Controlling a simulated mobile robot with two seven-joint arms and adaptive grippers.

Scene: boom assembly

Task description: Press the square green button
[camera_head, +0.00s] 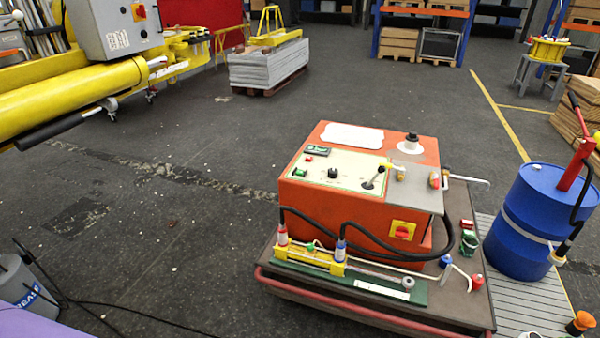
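An orange control box (345,220) stands on a cart right of the picture's middle. Its pale top panel (345,160) faces up. A small green button (299,172) sits near the panel's left front corner; it looks roughly square, but it is small in view. A green-framed rectangular piece (317,150) lies farther back, with a small red button (308,158) beside it. A black knob (333,173) and a black lever (375,178) are to the right. Neither of my grippers is in view, and nothing covers the green button.
The cart (340,311) has a red front rail and carries hoses and fittings before the box. A blue drum (537,225) stands close on the right. A yellow boom (75,95) reaches in at upper left. Cables cross the floor at lower left. The floor left of the cart is open.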

